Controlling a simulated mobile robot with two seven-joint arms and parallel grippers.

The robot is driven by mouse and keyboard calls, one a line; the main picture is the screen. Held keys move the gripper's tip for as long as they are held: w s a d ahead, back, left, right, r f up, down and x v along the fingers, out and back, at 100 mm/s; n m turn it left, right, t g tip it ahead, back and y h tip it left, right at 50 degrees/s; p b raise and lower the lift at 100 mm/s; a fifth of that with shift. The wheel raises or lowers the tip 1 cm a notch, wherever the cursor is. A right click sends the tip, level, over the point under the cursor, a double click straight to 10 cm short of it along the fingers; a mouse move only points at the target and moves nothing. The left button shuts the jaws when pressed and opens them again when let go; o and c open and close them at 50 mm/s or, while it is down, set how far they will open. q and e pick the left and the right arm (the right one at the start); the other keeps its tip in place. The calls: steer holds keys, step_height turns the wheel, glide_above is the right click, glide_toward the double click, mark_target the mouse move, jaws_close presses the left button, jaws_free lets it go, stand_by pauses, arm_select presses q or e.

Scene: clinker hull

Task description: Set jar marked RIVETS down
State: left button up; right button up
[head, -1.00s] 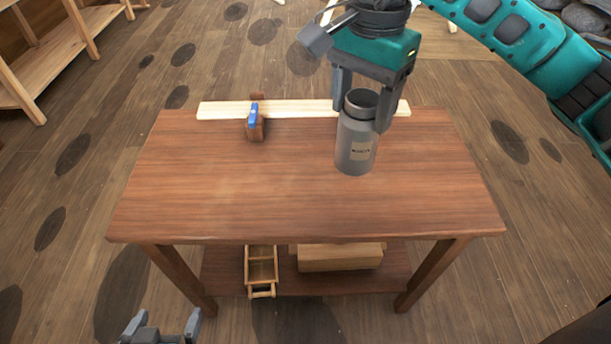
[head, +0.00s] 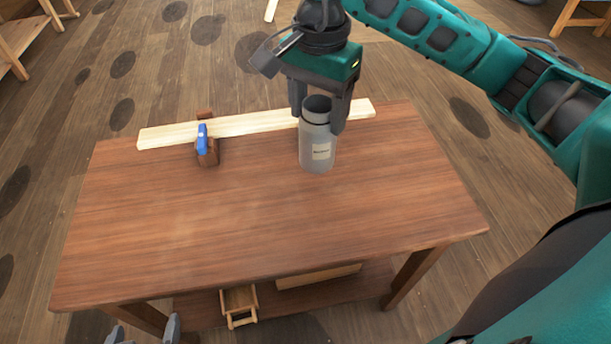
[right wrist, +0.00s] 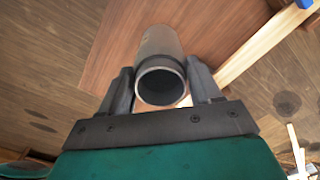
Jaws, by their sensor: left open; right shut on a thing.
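The jar marked RIVETS (head: 317,150) is a grey metal cylinder with a pale label and an open top. It is upright over the far right part of the wooden table; whether its base touches the top I cannot tell. My right gripper (head: 320,108) is shut on the jar near its rim. In the right wrist view the jar (right wrist: 158,52) sits between both fingers of the right gripper (right wrist: 160,88), its dark mouth towards the camera. My left gripper (head: 145,332) is open and empty at the bottom left, in front of the table.
The table (head: 240,225) is bare in its middle and front. A small wooden tray (head: 239,305) and a board (head: 318,276) are on the lower shelf.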

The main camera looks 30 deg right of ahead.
step_height(320, 180, down, 14)
stand_by(0.5)
steer(key=shift+f+b, duration=0.2)
steer(key=shift+b, duration=0.1)
steer(key=o, duration=1.4)
steer(key=shift+o, duration=0.2)
step_height(320, 180, up, 12)
steer(key=shift+r, duration=0.15)
